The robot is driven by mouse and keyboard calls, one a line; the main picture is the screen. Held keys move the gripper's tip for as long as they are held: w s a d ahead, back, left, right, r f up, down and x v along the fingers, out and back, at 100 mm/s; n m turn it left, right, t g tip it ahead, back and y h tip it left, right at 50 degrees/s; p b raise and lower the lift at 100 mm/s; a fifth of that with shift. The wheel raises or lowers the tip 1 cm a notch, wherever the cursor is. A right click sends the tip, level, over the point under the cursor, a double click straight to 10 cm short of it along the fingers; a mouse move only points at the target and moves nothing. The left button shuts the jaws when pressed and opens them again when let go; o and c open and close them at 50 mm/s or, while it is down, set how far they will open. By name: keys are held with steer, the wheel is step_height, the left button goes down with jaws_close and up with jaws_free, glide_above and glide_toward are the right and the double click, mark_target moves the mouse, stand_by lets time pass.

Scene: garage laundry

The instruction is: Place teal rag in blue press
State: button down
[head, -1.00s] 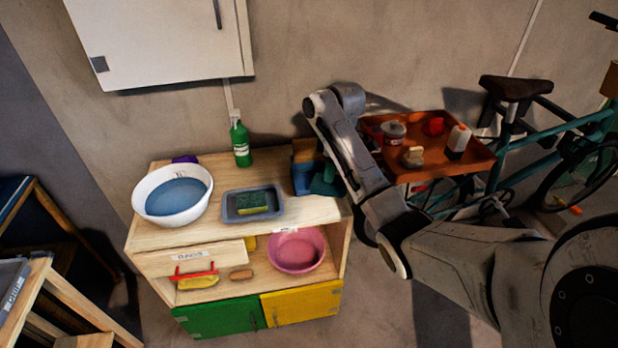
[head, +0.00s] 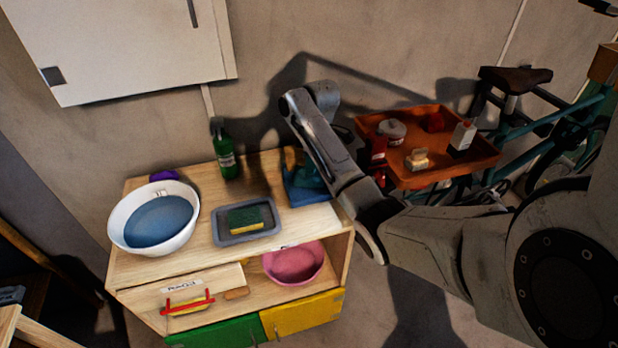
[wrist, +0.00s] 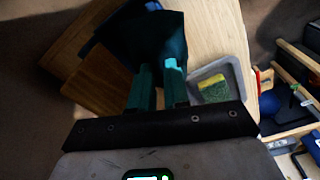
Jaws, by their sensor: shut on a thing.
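The teal rag (wrist: 152,38) is dark in the wrist view and spreads beyond the fingertips. My gripper (wrist: 160,70) is shut on it, with both fingers at its near edge. In the head view the rag (head: 311,174) shows as a small teal patch just left of my arm. The blue press (head: 307,194) stands at the right end of the wooden cabinet top, right at the rag. In the wrist view only an edge of the press (wrist: 97,32) shows past the rag. I cannot tell whether the rag touches it. My arm hides the fingertips in the head view.
A grey tray with a sponge (head: 246,219) sits left of the press. A white basin (head: 120,222) and green bottle (head: 226,155) stand farther left. A pink basin (head: 293,264) is on the shelf below. An orange tray (head: 440,178) with several items lies right of my arm.

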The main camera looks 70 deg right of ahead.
mark_target(311, 176)
steer(key=shift+f, duration=2.45)
steer(key=shift+f, duration=0.25)
steer(key=shift+f, duration=0.35)
steer(key=c, duration=1.1)
jaws_free()
steer(key=shift+r, duration=0.1)
steer(key=r, duration=0.4)
steer(key=r+p, duration=0.1)
steer(key=r, duration=0.2)
steer(key=s+r, duration=0.1)
steer(key=r, duration=0.3)
steer(key=shift+d+r, duration=0.15)
steer(key=shift+r, duration=0.2)
steer(key=shift+s+r+p, duration=0.1)
steer(key=shift+r+p, duration=0.55)
steer(key=shift+p, duration=0.35)
